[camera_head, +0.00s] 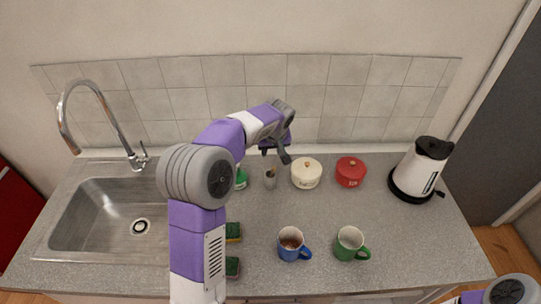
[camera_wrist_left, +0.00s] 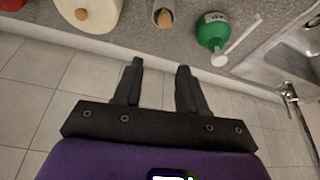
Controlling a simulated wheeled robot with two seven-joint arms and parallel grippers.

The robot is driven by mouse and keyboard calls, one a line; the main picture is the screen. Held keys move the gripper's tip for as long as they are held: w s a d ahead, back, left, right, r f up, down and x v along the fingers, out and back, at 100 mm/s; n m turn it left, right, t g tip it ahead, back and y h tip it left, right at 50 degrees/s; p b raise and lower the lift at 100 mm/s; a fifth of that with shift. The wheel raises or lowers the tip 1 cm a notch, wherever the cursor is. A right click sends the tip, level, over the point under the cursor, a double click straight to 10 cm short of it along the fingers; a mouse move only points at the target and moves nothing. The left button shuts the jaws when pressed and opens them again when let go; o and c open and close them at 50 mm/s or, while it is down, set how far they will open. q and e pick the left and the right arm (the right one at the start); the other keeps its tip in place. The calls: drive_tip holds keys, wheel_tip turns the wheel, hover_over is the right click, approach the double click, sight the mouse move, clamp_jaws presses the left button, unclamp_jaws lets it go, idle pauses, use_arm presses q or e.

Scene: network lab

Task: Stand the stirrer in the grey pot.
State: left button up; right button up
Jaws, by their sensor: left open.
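The grey pot (camera_head: 270,181) is a small narrow cup on the counter, between the green bottle and the cream lidded pot. A light-brown stirrer tip (camera_head: 271,173) shows at its mouth. In the left wrist view the grey pot (camera_wrist_left: 160,5) is at the top, with the brown rounded end of the stirrer (camera_wrist_left: 165,18) at its opening; the rest of the stirrer is hidden. My left gripper (camera_head: 275,154) is open, above and behind the pot. In its wrist view the gripper (camera_wrist_left: 160,66) has nothing between its fingers. My right gripper is out of view.
A green bottle (camera_head: 241,179) stands left of the pot. A cream lidded pot (camera_head: 306,174), a red pot (camera_head: 351,172) and a kettle (camera_head: 424,168) stand right. Blue (camera_head: 291,243) and green (camera_head: 350,243) mugs are in front.

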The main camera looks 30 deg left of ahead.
use_arm(q)
drive_tip(key=shift+v, duration=2.1)
drive_tip(key=shift+r, duration=0.15)
